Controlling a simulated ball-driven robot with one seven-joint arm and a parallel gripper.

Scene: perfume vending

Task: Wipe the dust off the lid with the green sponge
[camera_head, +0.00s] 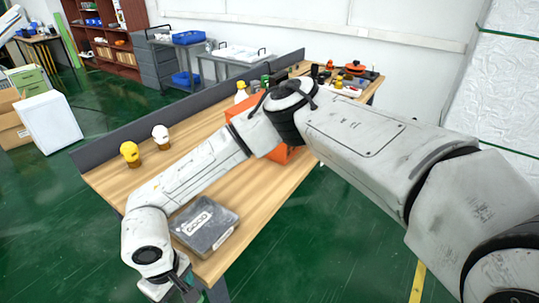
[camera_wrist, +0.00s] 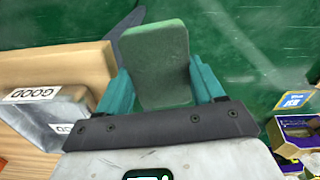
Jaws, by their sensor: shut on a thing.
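The lid looks greyish and smudged, but the dust is too small to make out clearly. The box also shows at the left of the wrist view (camera_wrist: 42,112). My gripper (camera_wrist: 160,78) has teal fingers shut on the green sponge (camera_wrist: 160,60), one on each side. The sponge is over the green floor, just off the table edge, apart from the box. In the head view my gripper is at the bottom, mostly hidden by my wrist.
The wooden table (camera_head: 105,180) holds two small bottles, one yellow-capped (camera_head: 130,153) and one white-capped (camera_head: 160,135), at its far left. An orange bin (camera_head: 279,154) stands behind my arm. Purple and yellow boxes (camera_wrist: 300,135) show at the wrist view's right edge.

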